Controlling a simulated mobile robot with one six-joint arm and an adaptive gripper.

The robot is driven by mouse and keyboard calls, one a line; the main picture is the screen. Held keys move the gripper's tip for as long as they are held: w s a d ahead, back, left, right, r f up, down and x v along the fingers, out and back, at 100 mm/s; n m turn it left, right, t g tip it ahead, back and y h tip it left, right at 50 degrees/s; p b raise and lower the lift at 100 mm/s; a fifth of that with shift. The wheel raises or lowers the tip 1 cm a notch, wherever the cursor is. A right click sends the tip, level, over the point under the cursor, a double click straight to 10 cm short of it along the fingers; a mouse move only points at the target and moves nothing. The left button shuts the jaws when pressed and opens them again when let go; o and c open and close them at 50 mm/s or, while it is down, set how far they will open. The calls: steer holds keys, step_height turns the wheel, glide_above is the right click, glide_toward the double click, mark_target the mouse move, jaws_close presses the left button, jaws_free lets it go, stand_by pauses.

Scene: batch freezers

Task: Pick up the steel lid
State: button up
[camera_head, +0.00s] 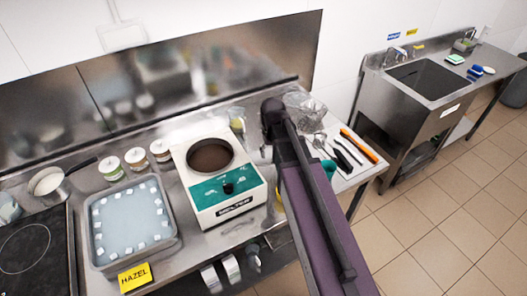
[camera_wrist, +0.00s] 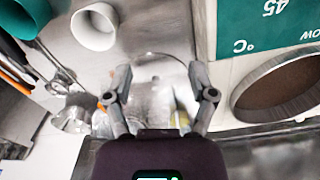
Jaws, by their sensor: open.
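In the wrist view, a pale, shiny round shape with a thin curved edge, apparently the steel lid (camera_wrist: 160,58), lies on the steel bench between and just past my fingertips. Its outline is faint against the bench, and I cannot tell whether the fingers touch it. My gripper (camera_wrist: 160,76) is open, with one finger on each side of this shape and nothing held. In the head view my purple arm reaches over the bench right of the white melter (camera_head: 250,193). It hides the lid and the fingers there.
The melter, with its round dark well, also stands close at the right in the wrist view (camera_wrist: 225,75). A clear bowl (camera_head: 305,106) and several utensils lie right of my arm. A tray (camera_head: 172,246) and jars stand left.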

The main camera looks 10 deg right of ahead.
mark_target(262, 145)
steer(key=w+f+n+b, duration=0.2)
steer(key=w, duration=1.7)
steer(key=shift+w+f, duration=0.25)
steer(key=shift+f, duration=0.1)
steer(key=shift+f, duration=0.1)
step_height(262, 145, down, 8)
steer(key=b, duration=0.9)
steer(key=shift+f, duration=0.2)
steer(key=shift+f, duration=0.15)
steer(key=shift+d+f+b, duration=0.15)
steer(key=shift+f+b, duration=2.3)
steer(key=shift+b, duration=0.1)
jaws_close()
